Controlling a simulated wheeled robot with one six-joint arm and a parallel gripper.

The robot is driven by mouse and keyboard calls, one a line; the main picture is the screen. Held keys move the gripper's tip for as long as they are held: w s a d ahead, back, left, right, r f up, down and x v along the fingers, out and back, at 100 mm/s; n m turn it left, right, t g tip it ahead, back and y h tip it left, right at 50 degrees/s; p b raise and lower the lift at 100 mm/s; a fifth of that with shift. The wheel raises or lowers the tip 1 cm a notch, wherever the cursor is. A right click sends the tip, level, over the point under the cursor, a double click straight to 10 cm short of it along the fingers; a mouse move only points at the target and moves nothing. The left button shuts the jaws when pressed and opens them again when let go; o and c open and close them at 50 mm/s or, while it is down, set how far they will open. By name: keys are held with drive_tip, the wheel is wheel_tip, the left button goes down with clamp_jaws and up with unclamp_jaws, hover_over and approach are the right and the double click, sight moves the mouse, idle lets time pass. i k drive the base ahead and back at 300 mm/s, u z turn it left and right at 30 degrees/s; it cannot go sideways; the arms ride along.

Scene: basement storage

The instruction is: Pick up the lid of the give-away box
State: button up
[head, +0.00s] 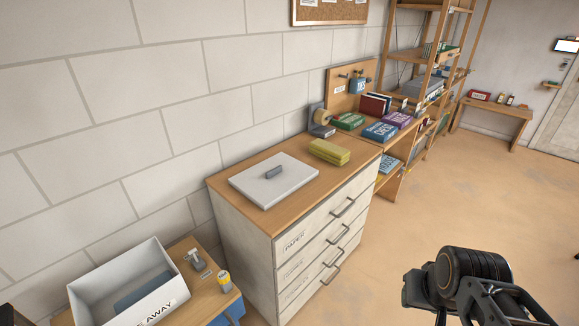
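The lid (250,185) is a flat, pale grey panel with a darker grey handle (274,172) at its middle. It lies flat, handle up, on the wooden top of a drawer chest (325,185). The give-away box (95,290) is white and open, at the lower left, with "AWAY" readable on its front. Something dark blue (147,291) lies inside it. A black part of my arm shows at the lower right, well apart from the lid. My gripper's fingers do not show.
A yellow-green block (329,151) sits behind the lid on the chest top. A yellow can (224,281) and a grey object (197,260) stand beside the box. Coloured boxes (380,131) fill a lower unit beyond. Open floor (440,200) lies right of the chest.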

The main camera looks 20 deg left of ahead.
sight(265, 183)
drive_tip(key=u, duration=0.25)
drive_tip(key=i, duration=0.85)
drive_tip(key=u, duration=0.95)
drive_tip(key=i, duration=0.5)
drive_tip(key=u, duration=0.45)
